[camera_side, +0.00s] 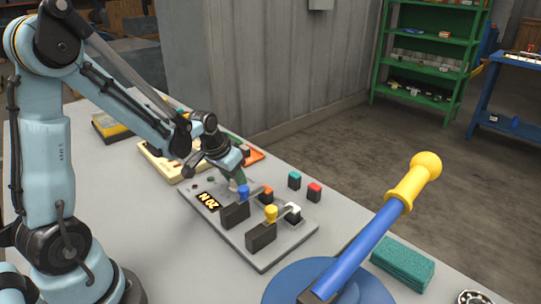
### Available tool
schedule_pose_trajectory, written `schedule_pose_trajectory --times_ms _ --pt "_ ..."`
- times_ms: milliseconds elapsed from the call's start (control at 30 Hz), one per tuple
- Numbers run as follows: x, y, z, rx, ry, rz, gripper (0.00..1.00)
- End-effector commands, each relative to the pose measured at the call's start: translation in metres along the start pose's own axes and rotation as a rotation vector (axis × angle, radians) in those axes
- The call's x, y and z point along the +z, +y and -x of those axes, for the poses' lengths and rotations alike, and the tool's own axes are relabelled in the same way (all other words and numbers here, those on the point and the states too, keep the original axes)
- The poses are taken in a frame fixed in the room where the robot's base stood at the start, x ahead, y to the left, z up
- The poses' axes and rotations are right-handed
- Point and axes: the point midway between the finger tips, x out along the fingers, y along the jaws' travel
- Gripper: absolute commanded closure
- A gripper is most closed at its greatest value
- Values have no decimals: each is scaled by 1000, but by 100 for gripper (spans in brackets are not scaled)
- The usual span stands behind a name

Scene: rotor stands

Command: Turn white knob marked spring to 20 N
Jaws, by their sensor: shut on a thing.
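A grey panel (262,262) lies on the table, with a small dark display (208,201) that reads 20 N in yellow. My gripper (239,179) points down over the back part of the panel, just behind the blue-capped lever (243,192). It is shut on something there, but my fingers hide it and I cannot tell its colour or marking. A white-topped piece (292,209) shows at the panel's right side; no "spring" lettering is readable on it. A yellow-capped lever (271,213) stands at the front.
A blue round base (345,287) with a long yellow-handled lever (415,180) rises at the front right, beside a green stack (402,264). A cream tray (165,165) lies at the back left.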

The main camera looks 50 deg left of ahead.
Motion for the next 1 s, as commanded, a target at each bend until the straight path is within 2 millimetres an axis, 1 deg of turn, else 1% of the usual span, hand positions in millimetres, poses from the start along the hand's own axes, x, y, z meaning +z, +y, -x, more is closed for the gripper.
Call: schedule_pose_trajectory --times_ms 267,300,433,467,767,867,1000 --pt "0 0 0 0 0 0 95" --pt "0 0 0 0 0 0 60" --pt "0 0 0 0 0 1 40" --pt "0 0 0 0 0 1 39" --pt "0 0 1 0 0 1 39" --pt "0 0 6 0 0 1 39" --pt "0 0 18 0 0 1 39"
